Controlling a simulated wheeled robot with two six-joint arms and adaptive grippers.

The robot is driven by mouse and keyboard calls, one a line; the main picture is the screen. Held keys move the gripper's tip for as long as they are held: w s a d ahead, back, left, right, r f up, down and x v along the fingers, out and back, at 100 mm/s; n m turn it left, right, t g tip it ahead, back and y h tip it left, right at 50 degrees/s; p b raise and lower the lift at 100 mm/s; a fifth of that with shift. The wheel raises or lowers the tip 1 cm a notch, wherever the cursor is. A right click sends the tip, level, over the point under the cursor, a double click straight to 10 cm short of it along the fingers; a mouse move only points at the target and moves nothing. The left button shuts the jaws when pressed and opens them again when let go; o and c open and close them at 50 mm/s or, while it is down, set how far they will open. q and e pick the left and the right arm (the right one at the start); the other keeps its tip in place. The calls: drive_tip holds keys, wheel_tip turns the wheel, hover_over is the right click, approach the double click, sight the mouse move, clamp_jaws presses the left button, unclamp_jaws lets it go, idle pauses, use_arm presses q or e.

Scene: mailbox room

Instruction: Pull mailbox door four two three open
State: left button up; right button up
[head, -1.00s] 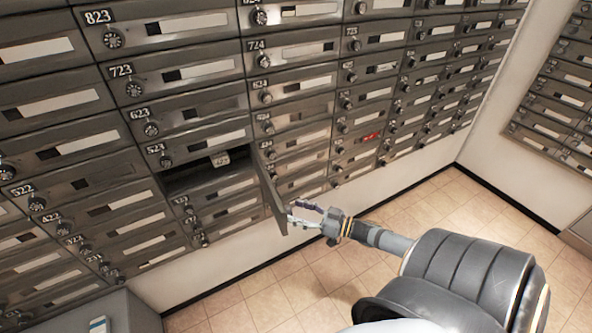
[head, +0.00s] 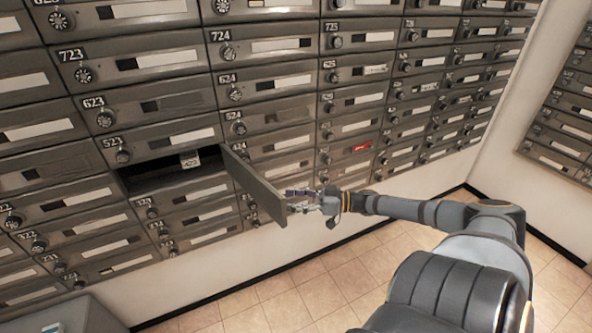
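A mailbox door (head: 254,186) below the 523 door (head: 165,140) stands swung out from the wall, hinged on its right side. Its number is not readable on the side I see, but it sits in the row where 423 belongs. Behind it the compartment (head: 150,178) is open and dark, with a small pale tag (head: 190,160) at its upper edge. My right gripper (head: 298,201) is at the outer free edge of the door, on its right side. The fingers look spread, and I cannot tell whether they touch the door. My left gripper is out of view.
Rows of closed mailboxes cover the wall, one with a red label (head: 362,147). A second mailbox bank (head: 560,120) is on the right wall. A grey box-like surface (head: 75,318) is at lower left. Tiled floor (head: 290,305) lies free below.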

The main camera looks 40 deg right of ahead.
drive_tip(key=shift+o, duration=0.2)
drive_tip(key=shift+w+d+r, duration=0.25)
drive_tip(key=shift+w+d, duration=0.2)
drive_tip(key=shift+d, duration=0.1)
drive_tip(key=o, duration=1.3)
drive_tip(key=shift+o, duration=0.4)
drive_tip(key=shift+w+a+f, duration=0.2)
drive_tip(key=shift+w+f, duration=0.1)
drive_tip(key=shift+w, duration=0.4)
drive_tip(key=shift+s+d, duration=0.1)
drive_tip(key=shift+s, duration=0.2)
drive_tip(key=shift+c, duration=0.4)
drive_tip(key=shift+s, duration=0.1)
